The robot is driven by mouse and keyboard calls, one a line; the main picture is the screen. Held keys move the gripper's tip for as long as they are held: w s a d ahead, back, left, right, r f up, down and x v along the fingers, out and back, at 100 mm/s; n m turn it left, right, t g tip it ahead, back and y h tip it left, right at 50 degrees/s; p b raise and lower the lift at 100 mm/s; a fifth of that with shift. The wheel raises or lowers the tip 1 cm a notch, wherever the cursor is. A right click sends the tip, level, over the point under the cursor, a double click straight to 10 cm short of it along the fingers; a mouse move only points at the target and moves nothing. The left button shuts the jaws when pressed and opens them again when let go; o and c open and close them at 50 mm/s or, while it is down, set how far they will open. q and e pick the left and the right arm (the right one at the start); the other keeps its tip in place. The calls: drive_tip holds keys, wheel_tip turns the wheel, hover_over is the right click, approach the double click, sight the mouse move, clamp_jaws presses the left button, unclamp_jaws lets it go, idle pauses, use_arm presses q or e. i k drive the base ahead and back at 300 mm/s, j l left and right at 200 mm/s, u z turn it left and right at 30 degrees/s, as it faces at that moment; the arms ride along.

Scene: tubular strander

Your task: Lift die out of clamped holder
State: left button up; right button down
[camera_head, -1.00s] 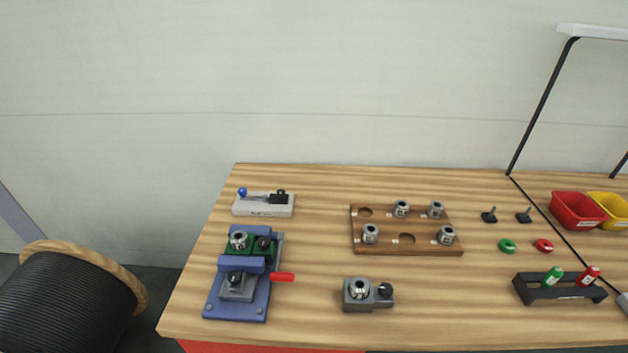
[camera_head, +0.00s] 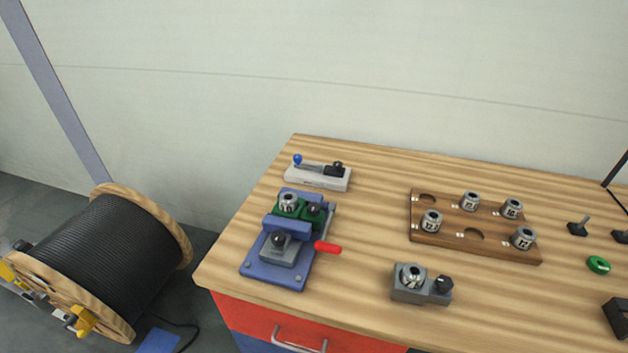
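A blue clamp fixture (camera_head: 262,268) with a red handle (camera_head: 327,248) stands at the left end of the workbench. A green holder (camera_head: 298,216) sits in its back part, and a silver die (camera_head: 289,202) sits in the holder's left side with a dark knob (camera_head: 314,209) beside it. A grey holder (camera_head: 408,290) to the right on the bench also carries a silver die (camera_head: 412,275) and a dark knob (camera_head: 444,284). Neither of my grippers shows in the head view.
A wooden rack (camera_head: 453,240) holds several silver dies, with some recesses empty. A grey block with a blue-tipped lever (camera_head: 318,177) lies behind the fixture. A black cable drum (camera_head: 105,258) stands on the floor left. Bench around the grey holder is clear.

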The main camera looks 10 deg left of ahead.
sight(288, 200)
drive_tip(key=j+z, duration=0.7)
drive_tip(key=j, duration=0.25)
drive_tip(key=k+j+z, duration=0.15)
drive_tip(key=j+z, duration=0.2)
drive_tip(key=k+j+z, duration=0.15)
drive_tip(key=j+z, duration=0.15)
drive_tip(key=j, duration=0.15)
drive_tip(key=k+j+z, duration=0.2)
drive_tip(key=j+z, duration=0.15)
drive_tip(key=k+j+z, duration=0.35)
drive_tip(key=i+j, duration=0.05)
drive_tip(key=i, duration=0.05)
